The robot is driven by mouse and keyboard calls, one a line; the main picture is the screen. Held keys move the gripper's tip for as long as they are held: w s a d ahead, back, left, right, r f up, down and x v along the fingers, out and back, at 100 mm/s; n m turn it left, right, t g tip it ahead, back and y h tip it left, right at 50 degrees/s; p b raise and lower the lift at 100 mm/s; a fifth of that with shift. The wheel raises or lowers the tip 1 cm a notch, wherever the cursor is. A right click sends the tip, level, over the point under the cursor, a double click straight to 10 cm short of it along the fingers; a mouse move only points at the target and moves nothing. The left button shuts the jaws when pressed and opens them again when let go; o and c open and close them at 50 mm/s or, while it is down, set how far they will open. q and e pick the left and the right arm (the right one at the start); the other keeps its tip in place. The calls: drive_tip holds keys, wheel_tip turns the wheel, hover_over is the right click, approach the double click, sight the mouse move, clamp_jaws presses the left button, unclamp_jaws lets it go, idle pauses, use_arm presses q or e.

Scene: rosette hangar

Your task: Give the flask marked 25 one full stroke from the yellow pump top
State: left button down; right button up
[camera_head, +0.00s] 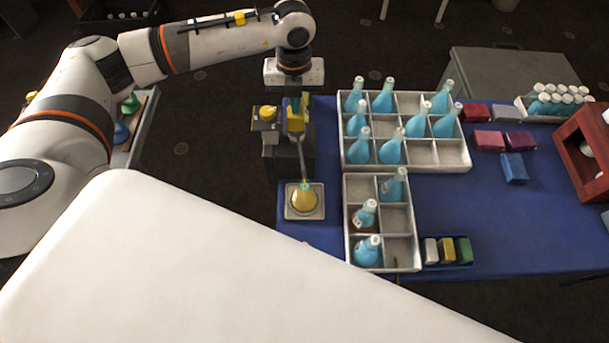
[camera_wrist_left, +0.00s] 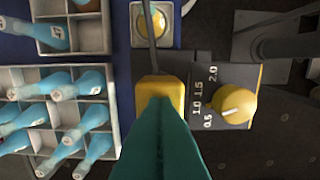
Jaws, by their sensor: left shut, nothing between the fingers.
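The yellow pump top (camera_head: 295,121) sits on a dark pump block, and it also shows in the left wrist view (camera_wrist_left: 163,90). My left gripper (camera_head: 304,102) is shut and empty, pointing down at the pump top. Its dark green fingers (camera_wrist_left: 160,108) overlap the top in the wrist view; I cannot tell whether they touch it. A thin spout (camera_head: 302,158) runs from the pump to a flask with yellow contents (camera_head: 304,198), which stands on a pale square plate (camera_head: 290,213). No number is readable on this flask. My right gripper is out of view.
A yellow dial knob (camera_wrist_left: 236,104) beside the pump has marks from 0.5 to 2.0. White divided trays (camera_head: 455,166) of blue flasks stand to the right. Coloured blocks (camera_head: 489,141) and a red-brown wooden box (camera_head: 580,160) lie farther right on the blue table.

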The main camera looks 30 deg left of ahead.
use_arm(q)
wheel_tip(320, 180, up, 11)
drive_tip(key=p, duration=0.6)
drive_tip(key=shift+f, duration=0.2)
idle(0.6)
idle(1.9)
